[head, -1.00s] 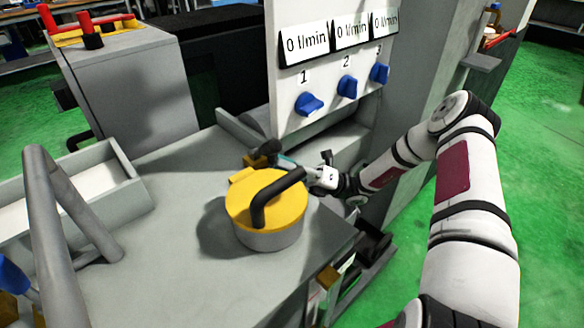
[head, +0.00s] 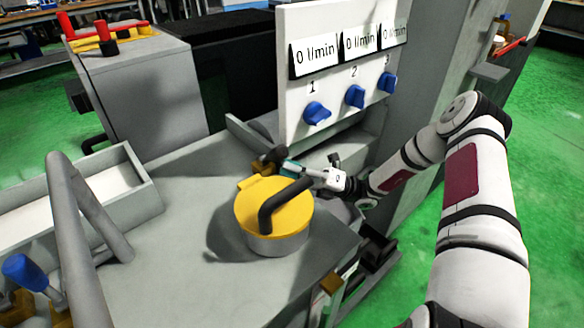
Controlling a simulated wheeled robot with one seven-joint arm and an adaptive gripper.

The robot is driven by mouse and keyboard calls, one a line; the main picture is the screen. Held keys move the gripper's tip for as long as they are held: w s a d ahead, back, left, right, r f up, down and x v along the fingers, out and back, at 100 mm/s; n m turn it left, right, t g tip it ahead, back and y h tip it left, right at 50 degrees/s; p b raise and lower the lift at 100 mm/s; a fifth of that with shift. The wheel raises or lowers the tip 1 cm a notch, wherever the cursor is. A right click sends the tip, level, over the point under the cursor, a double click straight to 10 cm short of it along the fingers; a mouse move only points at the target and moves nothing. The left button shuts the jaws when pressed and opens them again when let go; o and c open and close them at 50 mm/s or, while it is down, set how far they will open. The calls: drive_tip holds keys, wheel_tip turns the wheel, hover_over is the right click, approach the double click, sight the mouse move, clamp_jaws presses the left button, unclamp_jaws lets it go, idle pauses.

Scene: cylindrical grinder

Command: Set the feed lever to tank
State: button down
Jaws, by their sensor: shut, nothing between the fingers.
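A short lever with a dark rounded knob (head: 273,155) and a brass-coloured base (head: 261,168) stands on the grey machine top, behind a yellow lid. It may be the feed lever; I see no label on it. My gripper (head: 290,165) reaches in from the right, with its teal fingertips shut and empty right beside the knob. I cannot tell whether they touch it. The yellow lid (head: 253,212) has a bent black handle (head: 283,202) and sits on a grey cylinder, just in front of my gripper. A blue-knobbed lever (head: 23,268) shows at the lower left edge.
A white panel (head: 300,95) with three blue knobs and displays reading 0 l/min stands behind my gripper. A bent grey pipe (head: 70,230) and an open tray (head: 150,192) are at the left. The machine top (head: 170,265) between pipe and lid is clear.

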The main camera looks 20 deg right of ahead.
sight(285, 147)
drive_tip(key=r+m+h+p, duration=0.1)
drive_tip(key=w+r+m+t+p, duration=0.1)
drive_tip(key=p, duration=0.1)
drive_tip(key=r+m+h+p, duration=0.1)
drive_tip(key=r+m+p, duration=0.1)
drive_tip(key=shift+w+a+t+h, duration=0.2)
drive_tip(key=shift+a+t+h, duration=0.1)
drive_tip(key=shift+a, duration=0.1)
drive_tip(key=shift+w+a+r+m+h+p, duration=0.3)
drive_tip(key=shift+w+r+m+h+p, duration=0.4)
drive_tip(key=shift+m+p, duration=0.4)
drive_tip(key=shift+w+a+r+m+h+p, duration=0.15)
drive_tip(key=shift+w+m+h+p, duration=0.2)
drive_tip(key=shift+h, duration=0.05)
drive_tip(key=shift+w+a+r+m+h+p, duration=0.1)
drive_tip(key=shift+w+m+h+p, duration=0.2)
drive_tip(key=shift+w+m+h, duration=0.1)
drive_tip(key=shift+d, duration=0.1)
drive_tip(key=v, duration=1.2)
